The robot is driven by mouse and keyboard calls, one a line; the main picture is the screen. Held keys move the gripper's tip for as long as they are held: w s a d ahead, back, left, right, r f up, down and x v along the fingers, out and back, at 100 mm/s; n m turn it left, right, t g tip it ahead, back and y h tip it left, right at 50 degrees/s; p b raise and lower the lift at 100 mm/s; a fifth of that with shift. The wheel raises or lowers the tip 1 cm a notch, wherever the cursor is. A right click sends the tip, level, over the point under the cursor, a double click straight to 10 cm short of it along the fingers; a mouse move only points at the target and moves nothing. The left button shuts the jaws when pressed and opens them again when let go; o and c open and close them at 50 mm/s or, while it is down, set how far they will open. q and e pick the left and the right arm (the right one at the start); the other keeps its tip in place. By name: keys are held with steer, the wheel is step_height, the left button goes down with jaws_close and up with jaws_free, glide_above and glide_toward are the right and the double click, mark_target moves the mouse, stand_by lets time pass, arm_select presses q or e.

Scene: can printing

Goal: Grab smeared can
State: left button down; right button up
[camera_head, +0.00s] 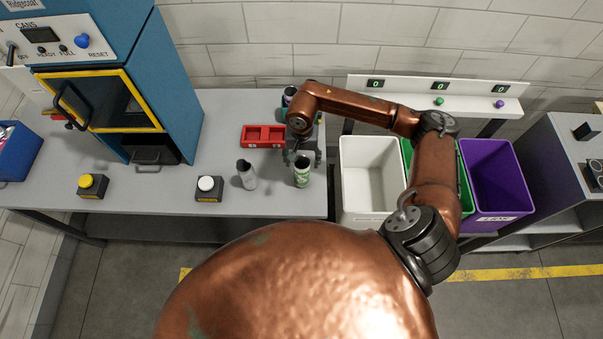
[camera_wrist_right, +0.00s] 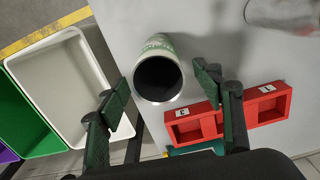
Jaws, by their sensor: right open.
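A green and white can (camera_head: 302,173) stands upright near the right end of the grey table. A pale grey can (camera_head: 246,175) with a dark top stands to its left. I cannot tell for sure which can is smeared. My right gripper (camera_head: 304,156) is just behind and above the green can. In the right wrist view my right gripper (camera_wrist_right: 162,92) is open, with the green can (camera_wrist_right: 160,45) between and slightly beyond its fingertips, its dark open end facing the camera. The pale can (camera_wrist_right: 283,13) shows at the top edge there. My left gripper is not in view.
White (camera_head: 351,190), green (camera_head: 464,195) and purple (camera_head: 490,170) bins stand right of the table. Yellow (camera_head: 92,184) and white (camera_head: 206,184) buttons and a blue machine (camera_head: 172,80) are left.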

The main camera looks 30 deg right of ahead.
steer(key=f, duration=0.2)
steer(key=f+p, duration=0.1)
steer(key=f, duration=0.1)
steer(key=f+p, duration=0.1)
steer(key=f, duration=0.1)
steer(key=shift+s+a, duration=0.2)
steer(key=shift+s, duration=0.05)
steer(key=shift+f, duration=0.4)
steer(key=shift+c, duration=0.3)
steer(key=c, duration=0.8)
